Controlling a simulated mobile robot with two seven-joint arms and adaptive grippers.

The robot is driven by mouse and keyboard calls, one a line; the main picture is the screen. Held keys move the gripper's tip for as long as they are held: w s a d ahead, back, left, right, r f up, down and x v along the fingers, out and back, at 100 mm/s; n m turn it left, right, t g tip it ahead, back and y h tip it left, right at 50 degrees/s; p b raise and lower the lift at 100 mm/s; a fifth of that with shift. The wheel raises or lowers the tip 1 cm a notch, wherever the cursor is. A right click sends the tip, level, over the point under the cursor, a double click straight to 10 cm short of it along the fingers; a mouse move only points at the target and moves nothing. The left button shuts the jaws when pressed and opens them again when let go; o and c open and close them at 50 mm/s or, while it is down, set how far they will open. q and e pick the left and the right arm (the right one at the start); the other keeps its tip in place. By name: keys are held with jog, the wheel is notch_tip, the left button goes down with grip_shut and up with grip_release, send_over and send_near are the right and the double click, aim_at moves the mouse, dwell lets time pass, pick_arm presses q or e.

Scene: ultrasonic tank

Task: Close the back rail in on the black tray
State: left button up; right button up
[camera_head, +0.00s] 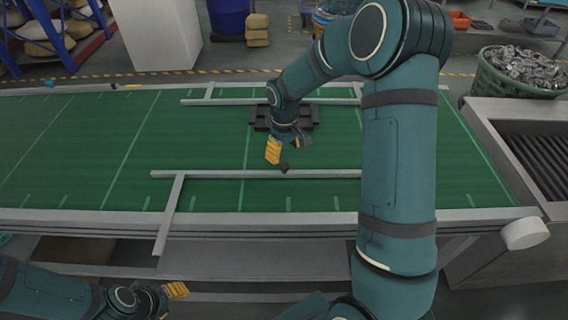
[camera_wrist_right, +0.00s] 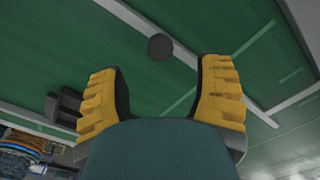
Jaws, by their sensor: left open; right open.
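The black tray (camera_head: 260,124) lies on the green belt, partly hidden behind my right gripper. The back rail (camera_head: 220,102) is a grey bar along the far side of the tray; I cannot tell whether they touch. The front rail (camera_head: 220,174) runs across the belt nearer me, clear of the tray, with a dark round knob (camera_head: 284,168) at it. My right gripper (camera_head: 284,154) is open and empty, above the belt between tray and front rail. In the right wrist view the knob (camera_wrist_right: 160,46) shows ahead of the open fingers, the tray (camera_wrist_right: 66,108) at left. My left gripper (camera_head: 172,292) is open, low in front of the conveyor.
The front rail's support bar (camera_head: 170,212) reaches over the conveyor's near edge. The green belt (camera_head: 80,150) is clear at the left. A basket of metal parts (camera_head: 520,70) and a grey machine (camera_head: 525,125) stand at the right. My right arm covers the belt's right middle.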

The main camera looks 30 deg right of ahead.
aim_at(285, 164)
notch_tip(285, 164, down, 6)
jog(key=shift+f, duration=0.1)
dwell(0.4)
grip_shut()
